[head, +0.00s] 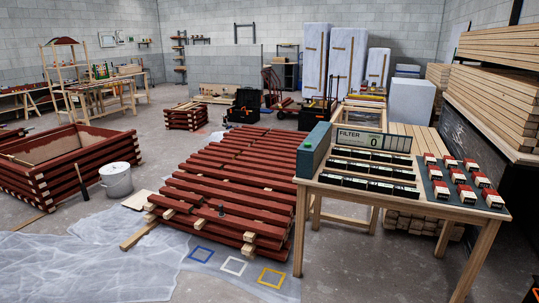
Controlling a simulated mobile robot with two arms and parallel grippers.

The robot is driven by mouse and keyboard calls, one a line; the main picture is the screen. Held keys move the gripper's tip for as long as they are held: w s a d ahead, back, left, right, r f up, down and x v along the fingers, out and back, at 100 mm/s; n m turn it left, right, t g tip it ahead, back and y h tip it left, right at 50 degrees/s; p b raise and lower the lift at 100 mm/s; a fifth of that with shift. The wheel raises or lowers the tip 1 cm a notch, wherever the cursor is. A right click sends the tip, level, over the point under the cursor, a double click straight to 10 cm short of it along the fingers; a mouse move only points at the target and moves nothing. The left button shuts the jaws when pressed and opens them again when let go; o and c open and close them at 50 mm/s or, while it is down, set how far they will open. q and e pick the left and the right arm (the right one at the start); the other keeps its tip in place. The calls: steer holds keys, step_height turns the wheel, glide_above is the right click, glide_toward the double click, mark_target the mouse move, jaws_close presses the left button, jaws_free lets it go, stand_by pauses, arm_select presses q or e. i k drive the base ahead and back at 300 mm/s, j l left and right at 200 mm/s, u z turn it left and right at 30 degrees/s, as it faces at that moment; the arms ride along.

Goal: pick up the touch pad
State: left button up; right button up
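No object can be told for certain as the touch pad. A small dark upright object (221,210) stands on the near part of the stack of red-painted battens (235,170); it is too small to identify. On the wooden table (420,200) at the right, several small red-and-white blocks (466,197) sit in rows on a dark mat. Several dark blocks with pale fronts (368,170) stand in rows to their left. Behind these is a sign reading "FILTER 0" (372,141), beside a green box (314,150). Neither of my grippers is in view.
A white bucket (116,180) stands by a red batten crate (62,160) at the left. Translucent sheeting (90,255) covers the near-left floor. Blue, white and yellow squares (233,266) lie before the stack. Bare floor (370,265) shows under and before the table. Timber (495,100) is racked at right.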

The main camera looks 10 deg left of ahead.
mark_target(221, 214)
steer(key=i+j+u, duration=0.35)
steer(key=i, duration=0.5)
steer(key=i+u, duration=0.35)
steer(key=i, duration=0.45)
steer(key=i+l+u, duration=0.2)
steer(key=i+u, duration=0.15)
steer(key=i, duration=0.5)
steer(key=i+j+z, duration=0.25)
steer(key=i+z, duration=0.15)
steer(key=i+j+z, duration=0.75)
steer(key=j, duration=0.2)
steer(key=i+j+z, duration=0.4)
steer(key=j, duration=0.2)
steer(key=k, duration=0.1)
